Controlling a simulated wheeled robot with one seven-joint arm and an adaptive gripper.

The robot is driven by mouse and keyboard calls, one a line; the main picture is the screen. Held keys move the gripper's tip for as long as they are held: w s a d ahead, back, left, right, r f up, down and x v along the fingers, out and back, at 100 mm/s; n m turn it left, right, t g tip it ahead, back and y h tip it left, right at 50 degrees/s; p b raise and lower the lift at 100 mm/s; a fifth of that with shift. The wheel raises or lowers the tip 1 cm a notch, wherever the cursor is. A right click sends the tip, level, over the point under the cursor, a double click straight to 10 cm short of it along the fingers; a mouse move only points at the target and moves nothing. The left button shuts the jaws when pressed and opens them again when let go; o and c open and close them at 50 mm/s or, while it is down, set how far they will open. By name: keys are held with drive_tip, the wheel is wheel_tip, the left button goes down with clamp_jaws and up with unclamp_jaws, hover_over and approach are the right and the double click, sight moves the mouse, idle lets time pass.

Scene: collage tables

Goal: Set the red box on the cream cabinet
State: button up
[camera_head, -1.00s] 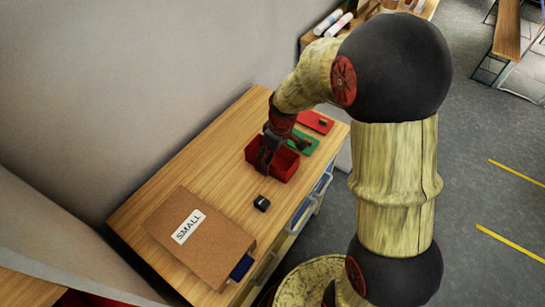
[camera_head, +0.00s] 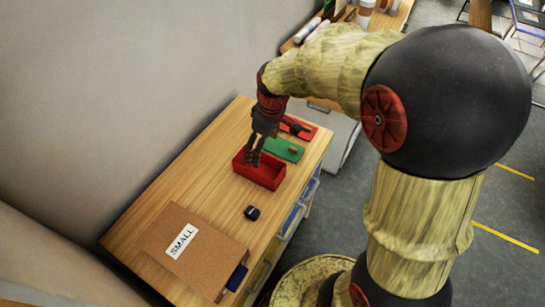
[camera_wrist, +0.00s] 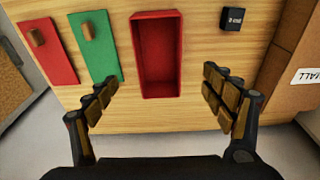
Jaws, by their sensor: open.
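The red box (camera_head: 262,178) is an open-topped rectangular tray on the wooden table, beside a green panel. In the wrist view the red box (camera_wrist: 158,85) lies ahead, between my spread fingers and apart from them. My gripper (camera_head: 254,160) is over the back left part of the box in the head view. In the wrist view my gripper (camera_wrist: 158,92) is open and empty. A pale block (camera_head: 343,135) stands just beyond the table's far right end, partly hidden by my arm. I cannot tell if it is the cream cabinet.
On the wooden table (camera_head: 190,180) are a green panel (camera_head: 280,150), a red panel (camera_head: 305,133), a small black block (camera_head: 252,213) and a brown box labelled SMALL (camera_head: 215,245). A wall (camera_head: 110,100) runs along the left. Grey floor lies right.

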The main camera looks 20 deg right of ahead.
drive_tip(key=s+r+m+t, duration=0.2)
drive_tip(key=s+r+m, duration=0.1)
drive_tip(key=s+r, duration=0.4)
drive_tip(key=s+a+r+m+t+h, duration=0.1)
drive_tip(key=s+r+m, duration=0.3)
drive_tip(key=s, duration=0.9)
wheel_tip(320, 180, up, 4)
drive_tip(key=shift+s+a+f+t, duration=0.2)
drive_tip(key=shift+s+f+t, duration=0.1)
drive_tip(key=shift+t, duration=0.2)
